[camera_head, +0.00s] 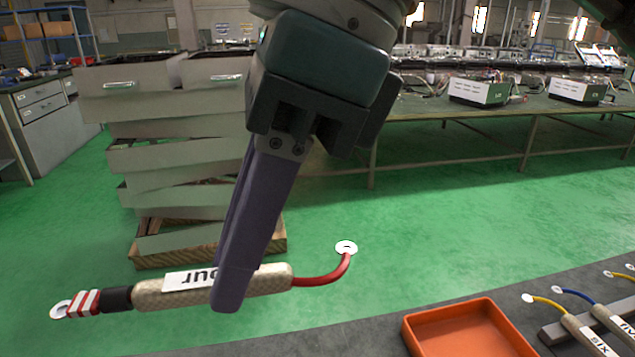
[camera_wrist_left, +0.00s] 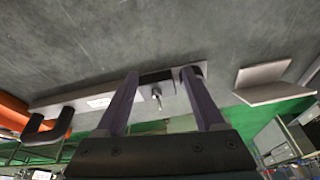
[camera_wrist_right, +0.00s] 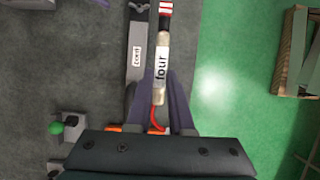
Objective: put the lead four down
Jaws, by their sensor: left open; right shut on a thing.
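Lead four (camera_head: 143,294) has a beige braided body with a white, upside-down label. A black sleeve, red and white bands and a ring terminal are at its left end, and a red wire ending in a ring terminal (camera_head: 346,247) is at its right. My right gripper (camera_head: 229,303) is shut on its braided body, partly hiding the label. The lead also shows in the right wrist view (camera_wrist_right: 162,68), label reading "four". My left gripper (camera_wrist_left: 160,74) is open in the left wrist view, over a labelled grey bar (camera_wrist_left: 75,104); a small metal stud shows between its fingers.
An orange tray (camera_head: 468,330) sits on the dark bench at lower right. Other leads (camera_head: 575,325) with yellow and blue wires lie right of it. In the right wrist view, a labelled grey bar (camera_wrist_right: 138,35) lies beside the lead, and a green knob (camera_wrist_right: 56,128) stands left.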

